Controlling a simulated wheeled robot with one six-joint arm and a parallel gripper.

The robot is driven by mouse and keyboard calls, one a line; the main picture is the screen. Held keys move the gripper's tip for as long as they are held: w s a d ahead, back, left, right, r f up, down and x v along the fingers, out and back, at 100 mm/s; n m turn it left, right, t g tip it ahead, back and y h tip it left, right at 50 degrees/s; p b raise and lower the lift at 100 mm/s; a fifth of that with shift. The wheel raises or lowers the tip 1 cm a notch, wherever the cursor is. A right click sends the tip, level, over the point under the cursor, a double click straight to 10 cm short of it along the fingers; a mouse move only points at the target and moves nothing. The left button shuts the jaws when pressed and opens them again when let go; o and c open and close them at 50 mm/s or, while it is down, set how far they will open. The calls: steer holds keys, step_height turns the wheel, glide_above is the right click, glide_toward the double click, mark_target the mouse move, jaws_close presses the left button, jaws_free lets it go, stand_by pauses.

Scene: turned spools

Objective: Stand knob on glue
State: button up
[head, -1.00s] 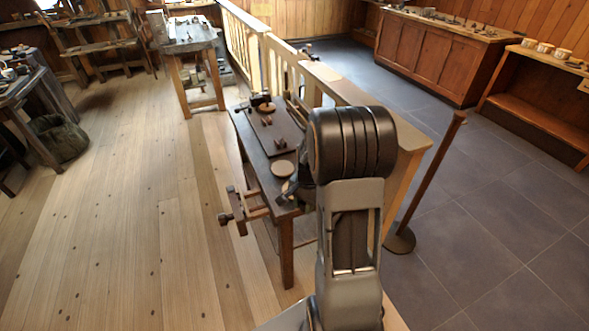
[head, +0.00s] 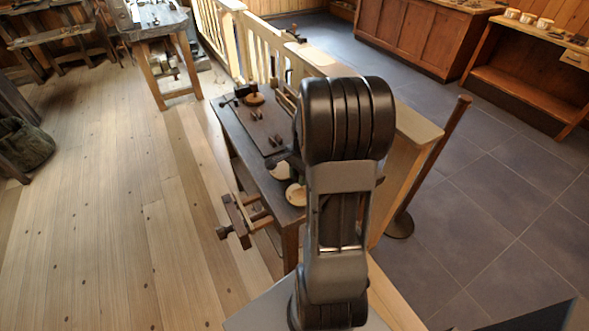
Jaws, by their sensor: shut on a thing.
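My gripper (head: 287,160) shows only as a dark grey sliver left of my arm, low over the near part of the dark workbench (head: 262,183). My arm hides its fingertips and what it is shut on. A pale round disc (head: 277,172) lies on the bench just below it, partly covered. A second pale disc (head: 296,196) lies nearer the bench's front end, partly behind my arm. Several small brown knob-like pieces (head: 253,114) stand on a dark board (head: 256,130) on the bench. Glue cannot be made out at this size.
A wooden vise (head: 238,218) juts from the bench's left side. Another disc (head: 254,99) and dark tools sit at its far end. A pale railing (head: 330,62) runs along its right, with a brown post (head: 432,150) beyond.

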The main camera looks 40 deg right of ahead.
mark_target(299, 195)
steer(key=shift+s+d+f+b, duration=0.1)
steer(key=shift+f+b, duration=1)
steer(key=shift+f, duration=0.2)
steer(key=shift+f+b, duration=1.5)
steer(key=shift+f, duration=0.45)
steer(key=shift+f, duration=0.1)
steer(key=o, duration=1.4)
steer(key=shift+r+p, duration=3.5)
steer(key=shift+r, duration=0.55)
